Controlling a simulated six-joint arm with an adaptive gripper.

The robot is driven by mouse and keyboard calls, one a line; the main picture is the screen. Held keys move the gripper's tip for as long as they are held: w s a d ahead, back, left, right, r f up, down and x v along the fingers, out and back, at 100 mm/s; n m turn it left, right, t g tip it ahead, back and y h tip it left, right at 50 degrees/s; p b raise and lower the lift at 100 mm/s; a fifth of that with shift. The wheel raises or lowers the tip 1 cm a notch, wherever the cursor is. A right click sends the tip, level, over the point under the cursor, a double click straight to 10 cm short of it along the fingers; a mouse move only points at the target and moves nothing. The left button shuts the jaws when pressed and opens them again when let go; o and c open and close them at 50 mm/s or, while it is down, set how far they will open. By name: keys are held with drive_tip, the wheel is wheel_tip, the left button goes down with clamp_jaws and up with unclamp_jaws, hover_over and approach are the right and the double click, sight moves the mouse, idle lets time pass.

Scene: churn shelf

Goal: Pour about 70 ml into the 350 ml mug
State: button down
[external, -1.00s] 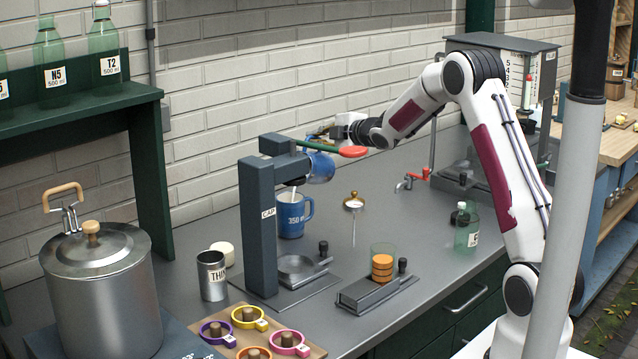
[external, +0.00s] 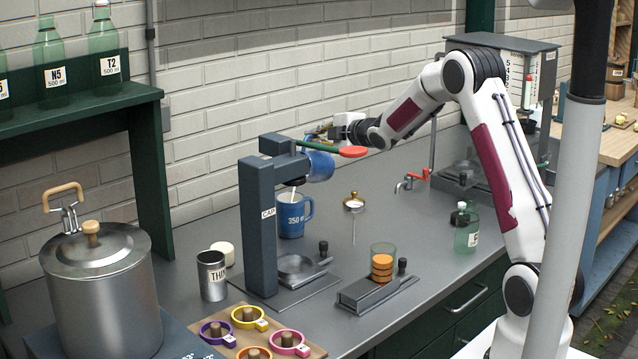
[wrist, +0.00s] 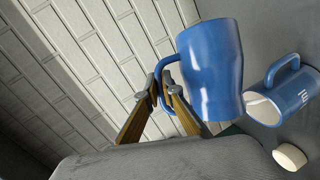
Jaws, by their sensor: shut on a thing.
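The mug marked 350 (external: 291,217) is blue and stands upright on the counter behind the dark press stand. It also shows at the right of the wrist view (wrist: 293,98). My gripper (external: 322,135) is shut on the handle of a second blue mug (external: 320,166), held tilted above and to the right of the marked mug. In the wrist view my gripper's fingers (wrist: 156,92) close on that handle and the held mug (wrist: 211,72) is clear of the marked one. A white streak shows at the marked mug's mouth; I cannot tell whether it is flowing liquid.
The dark press stand (external: 257,228) with a green lever (external: 322,146) is close in front of the mugs. A white round piece (external: 223,252) and a steel tin (external: 212,275) stand to the left. A spoon-like tool (external: 354,205) stands to the right.

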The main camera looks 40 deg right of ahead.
sight(322, 152)
drive_tip(key=shift+a+r, duration=0.15)
drive_tip(key=shift+w+d+f+m, duration=0.15)
drive_tip(key=shift+d+f+m, duration=0.3)
drive_tip(key=shift+d, duration=0.25)
drive_tip(key=shift+w+d+f+m+g+y, duration=0.1)
drive_tip(key=shift+d+f+m+g+y, duration=0.2)
drive_tip(key=shift+f+y, duration=0.15)
drive_tip(key=shift+d+f, duration=0.2)
drive_tip(key=shift+f, duration=0.05)
drive_tip(key=shift+w+d+f+m+y, duration=0.1)
drive_tip(key=shift+d+f+m+y, duration=0.15)
drive_tip(key=shift+d+f+m, duration=0.25)
drive_tip(key=shift+w+d+f+m+g+y+b, duration=0.1)
drive_tip(key=shift+d+f+m+g+y+b, duration=0.2)
drive_tip(key=shift+f, duration=0.3)
drive_tip(key=shift+w+d+f+m+g+y+b, duration=0.1)
drive_tip(key=shift+f+m+y, duration=0.1)
drive_tip(key=shift+f+m, duration=0.25)
drive_tip(key=shift+d+f, duration=0.15)
drive_tip(key=shift+f, duration=0.25)
idle(0.5)
